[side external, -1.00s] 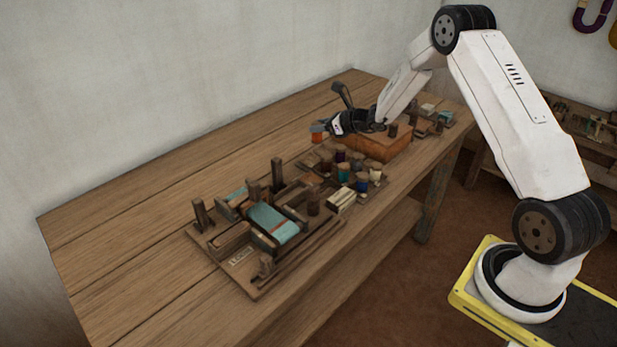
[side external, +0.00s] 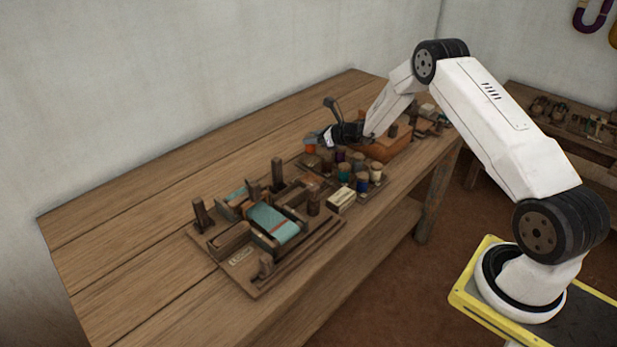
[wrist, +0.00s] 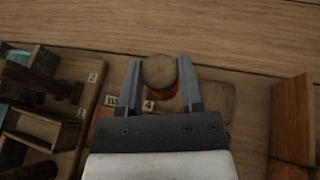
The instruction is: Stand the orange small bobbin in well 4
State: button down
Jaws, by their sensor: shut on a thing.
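The orange small bobbin (wrist: 160,76) is between the two fingers of my gripper (wrist: 161,84) in the wrist view, its round brown top toward the camera and a strip of orange thread below it. In the side view the bobbin (side external: 310,148) shows as a small orange patch at the tip of my gripper (side external: 320,142), near the back edge of the bobbin board. My gripper is shut on it. A tag reading 4 (wrist: 149,106) lies just below the bobbin in the wrist view. The well itself is hidden, and I cannot tell whether the bobbin touches the board.
Several other bobbins (side external: 344,172) stand just in front of my gripper. The small loom (side external: 273,223) with teal cloth lies to the left. An orange-brown wooden box (side external: 391,149) stands to the right. The table behind and left (side external: 200,160) is clear.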

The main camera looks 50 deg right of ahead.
aim_at(314, 146)
jog(key=shift+f, duration=0.65)
jog(key=shift+f, duration=0.5)
jog(key=shift+s+f, duration=0.15)
jog(key=shift+f, duration=0.15)
jog(key=shift+c, duration=1.2)
grip_release()
jog(key=shift+a+f, duration=0.1)
jog(key=shift+r, duration=0.65)
jog(key=v, duration=1.2)
jog(key=shift+r, duration=0.2)
